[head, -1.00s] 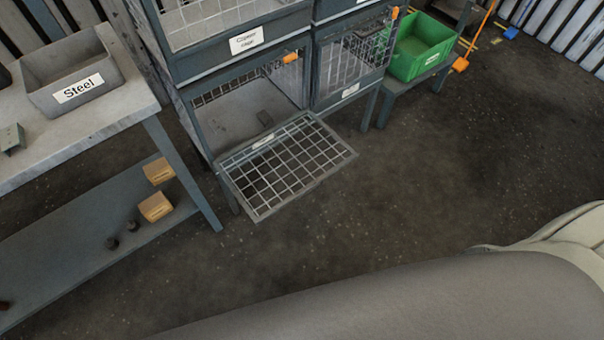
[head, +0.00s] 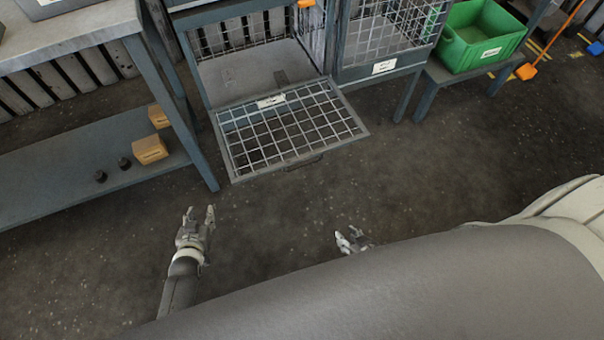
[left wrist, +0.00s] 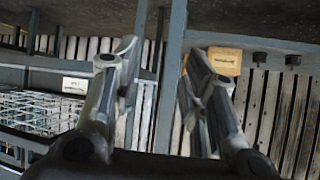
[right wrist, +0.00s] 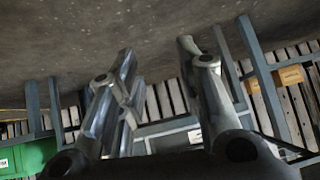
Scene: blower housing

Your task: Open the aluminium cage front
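A cage front (head: 290,130), a wire mesh panel in a grey frame, is folded down and roughly level before its lower left cage (head: 250,78). A white label (head: 271,101) sits near its hinge side, too small to read, so I cannot confirm it is the aluminium one. A dark handle (head: 304,163) is on its outer edge. Mesh also shows in the left wrist view (left wrist: 38,112). My left gripper (head: 200,212) is open, empty and apart from the panel, nearer me. My right gripper (head: 349,238) is open, empty and further right, also apart from it.
A grey workbench (head: 85,30) with a lower shelf (head: 60,185) holding cartons (head: 150,149) stands left. A neighbouring mesh cage (head: 385,35) adjoins on the right, then a green crate (head: 480,35) on a stand. The dark floor (head: 430,160) before the cages is clear.

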